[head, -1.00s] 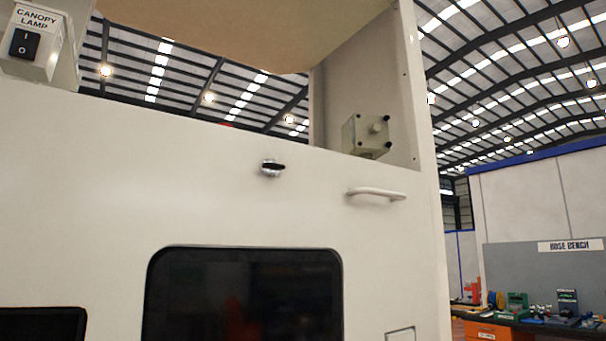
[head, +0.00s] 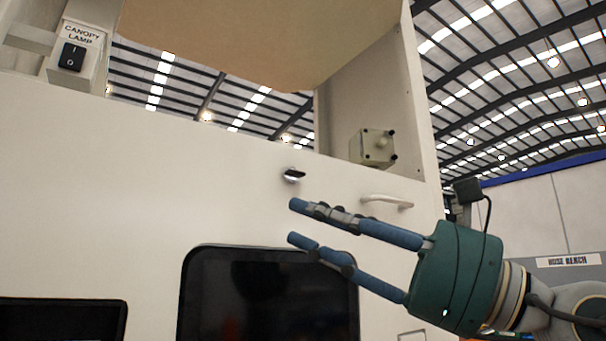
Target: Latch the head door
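The head door (head: 150,190) is a wide white panel that looks flush with the cabinet front. A small black latch knob (head: 293,174) on a silver base sits near its upper edge, its handle lying about level. A white pull handle (head: 386,202) is to the right of the latch. My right gripper (head: 295,222), with blue fingers and a green body, comes in from the right. Its fingers are apart and empty, their tips just below the latch in the picture. I cannot tell whether they touch the door. My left gripper is not in view.
A dark screen (head: 268,295) sits below the latch, with another dark panel (head: 60,320) at lower left. A canopy lamp switch box (head: 78,55) is at upper left. A grey box (head: 373,147) is mounted above the handle. A bench sign (head: 568,261) shows far right.

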